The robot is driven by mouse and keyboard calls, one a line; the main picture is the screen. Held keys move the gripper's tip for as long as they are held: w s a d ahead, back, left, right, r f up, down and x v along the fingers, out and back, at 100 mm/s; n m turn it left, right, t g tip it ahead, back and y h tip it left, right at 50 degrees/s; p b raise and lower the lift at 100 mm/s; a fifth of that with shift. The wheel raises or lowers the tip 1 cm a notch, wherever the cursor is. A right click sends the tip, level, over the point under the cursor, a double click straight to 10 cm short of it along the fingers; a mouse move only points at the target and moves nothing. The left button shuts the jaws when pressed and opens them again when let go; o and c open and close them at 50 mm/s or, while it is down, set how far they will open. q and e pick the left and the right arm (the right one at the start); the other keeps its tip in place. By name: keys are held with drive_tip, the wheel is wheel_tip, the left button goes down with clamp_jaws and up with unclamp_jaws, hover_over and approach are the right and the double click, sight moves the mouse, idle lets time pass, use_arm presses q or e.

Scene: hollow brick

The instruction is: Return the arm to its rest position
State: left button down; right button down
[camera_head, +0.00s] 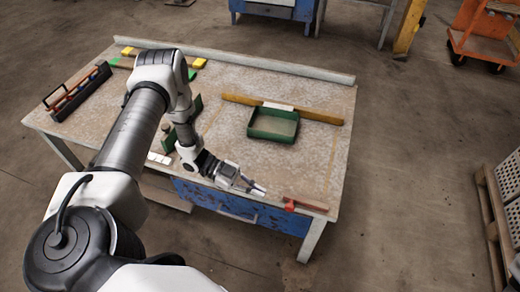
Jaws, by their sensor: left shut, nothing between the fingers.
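My left arm comes in from the left and reaches over the workbench (310,85). Its gripper (258,190) is shut and empty near the bench's front edge, above or close to the top. It points to the right, toward a small red object (291,205) at the front right edge. The two are apart in the picture. My right gripper is not in view.
A green tray (273,137) stands on the bench in front of a yellow-brown bar (325,117). A dark rack (78,92) stands at the left. Part of the bench is hidden behind my arm. A crate (510,180) stands at the far right.

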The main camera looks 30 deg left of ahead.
use_arm(q)
drive_tip(key=d+r+n+t+y+p, duration=0.1)
drive_tip(key=d+r+n+y, duration=0.15)
drive_tip(key=d+n, duration=0.75)
drive_tip(key=s+a+f+n+g+y, duration=0.2)
drive_tip(key=s+a+n+y, duration=0.1)
drive_tip(key=s+y, duration=0.3)
drive_tip(key=s+a+f+n+g+y, duration=0.2)
drive_tip(key=s+a+n+y, duration=0.2)
drive_tip(key=s, duration=0.7)
drive_tip(key=shift+a+f+y, duration=0.4)
drive_tip(key=shift+y, duration=0.45)
